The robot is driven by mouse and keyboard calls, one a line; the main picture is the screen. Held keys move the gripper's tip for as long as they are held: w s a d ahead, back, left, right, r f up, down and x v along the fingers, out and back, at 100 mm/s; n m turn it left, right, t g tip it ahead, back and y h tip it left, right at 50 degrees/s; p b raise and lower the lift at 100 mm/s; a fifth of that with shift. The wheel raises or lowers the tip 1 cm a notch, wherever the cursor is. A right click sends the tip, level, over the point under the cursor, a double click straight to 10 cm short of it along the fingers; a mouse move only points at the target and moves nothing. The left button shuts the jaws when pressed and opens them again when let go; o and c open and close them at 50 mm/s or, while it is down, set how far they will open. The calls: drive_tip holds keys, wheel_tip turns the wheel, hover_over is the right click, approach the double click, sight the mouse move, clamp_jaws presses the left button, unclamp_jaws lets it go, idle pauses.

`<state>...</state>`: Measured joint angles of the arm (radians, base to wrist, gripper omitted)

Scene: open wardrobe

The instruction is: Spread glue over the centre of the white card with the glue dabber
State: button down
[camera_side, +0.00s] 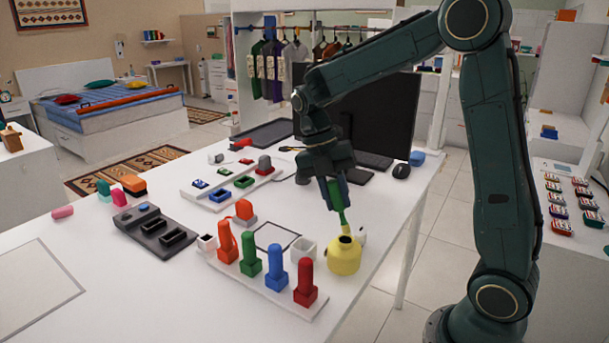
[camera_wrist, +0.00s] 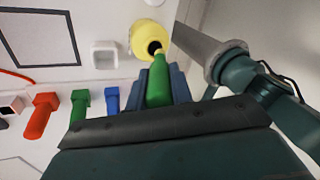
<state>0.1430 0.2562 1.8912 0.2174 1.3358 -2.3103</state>
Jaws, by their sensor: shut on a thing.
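My gripper (camera_side: 335,183) is shut on the green glue dabber (camera_side: 339,200), which points down and is slightly tilted. In the wrist view the dabber (camera_wrist: 158,85) sits between the jaws (camera_wrist: 162,88), its pale tip at the dark mouth of the yellow glue pot (camera_wrist: 143,38). The pot (camera_side: 344,259) stands upright at the right of the white tray. I cannot tell whether the tip is just above or inside the mouth. The white card (camera_side: 275,236) with a dark outline lies flat left of the pot; it also shows in the wrist view (camera_wrist: 38,42).
Orange, green, blue and red stamps (camera_side: 305,283) stand in a row in front of the card. A small white cup (camera_side: 303,248) is between card and pot. A dark ink-pad holder (camera_side: 155,230) lies left. A monitor (camera_side: 385,110) stands behind my gripper.

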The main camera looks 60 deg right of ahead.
sight(332, 180)
drive_tip(key=shift+r, duration=2.1)
drive_tip(key=shift+w+f+m, duration=0.15)
drive_tip(key=shift+w+m, duration=0.05)
drive_tip(key=shift+m, duration=0.1)
drive_tip(key=shift+w+d+f+m+y, duration=0.15)
drive_tip(key=shift+w+f+m+y, duration=0.15)
drive_tip(key=shift+w+f+m, duration=0.35)
drive_tip(key=w+a+f+m+t+y, duration=0.1)
drive_tip(key=w+a+f+m+t, duration=0.2)
drive_tip(key=m, duration=0.9)
drive_tip(key=w+a+f+m+t+y, duration=0.1)
drive_tip(key=w+a+f+m+t, duration=0.2)
drive_tip(key=w+m, duration=0.6)
drive_tip(key=a+m, duration=0.1)
drive_tip(key=m, duration=0.2)
drive_tip(key=shift+w+a+y, duration=0.15)
drive_tip(key=shift+w+y, duration=0.15)
drive_tip(key=shift+w, duration=0.1)
